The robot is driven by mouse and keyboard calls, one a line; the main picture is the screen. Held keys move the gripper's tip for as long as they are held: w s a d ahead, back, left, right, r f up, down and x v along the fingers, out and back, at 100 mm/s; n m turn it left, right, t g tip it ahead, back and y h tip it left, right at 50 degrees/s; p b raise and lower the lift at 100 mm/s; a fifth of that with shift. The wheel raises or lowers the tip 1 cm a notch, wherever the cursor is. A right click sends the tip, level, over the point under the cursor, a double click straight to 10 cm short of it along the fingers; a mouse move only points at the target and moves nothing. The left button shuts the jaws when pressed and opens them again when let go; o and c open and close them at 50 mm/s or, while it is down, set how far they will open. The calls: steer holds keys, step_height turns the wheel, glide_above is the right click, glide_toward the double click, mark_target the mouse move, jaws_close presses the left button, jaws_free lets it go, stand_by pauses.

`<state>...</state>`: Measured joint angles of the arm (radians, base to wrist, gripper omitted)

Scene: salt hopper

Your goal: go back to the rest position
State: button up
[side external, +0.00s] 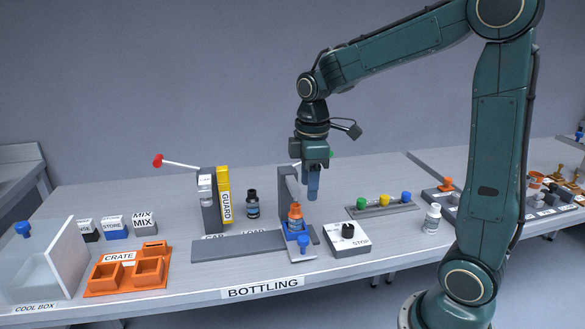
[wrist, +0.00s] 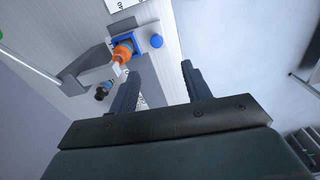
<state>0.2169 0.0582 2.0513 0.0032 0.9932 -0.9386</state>
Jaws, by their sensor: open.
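My gripper (side external: 313,184) hangs fingers down above the bench, a little above and to the right of an orange-capped bottle (side external: 296,216). In the wrist view my gripper (wrist: 160,84) has its two fingers apart with nothing between them. The orange-capped bottle stands in a blue holder (side external: 297,233) at the right end of a grey rail, and its orange top also shows in the wrist view (wrist: 123,50). My gripper and the bottle are apart.
A dark bottle (side external: 253,205) stands behind the rail. A grey post with a lever (side external: 287,185) is close left of my gripper. A stop box (side external: 347,238), a white bottle (side external: 432,219) and a strip of coloured knobs (side external: 383,204) lie right. An orange crate (side external: 110,277) is left. Above is clear.

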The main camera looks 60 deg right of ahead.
steer(key=s+a+r+m+t, duration=0.2)
steer(key=s+a+m, duration=0.1)
steer(key=s, duration=0.4)
steer(key=s+a+r+m+t, duration=0.3)
steer(key=s+a+m, duration=0.1)
steer(key=s, duration=0.4)
steer(key=shift+s+a+r+m, duration=0.2)
steer(key=shift+s+r+m, duration=0.05)
steer(key=shift+m, duration=0.35)
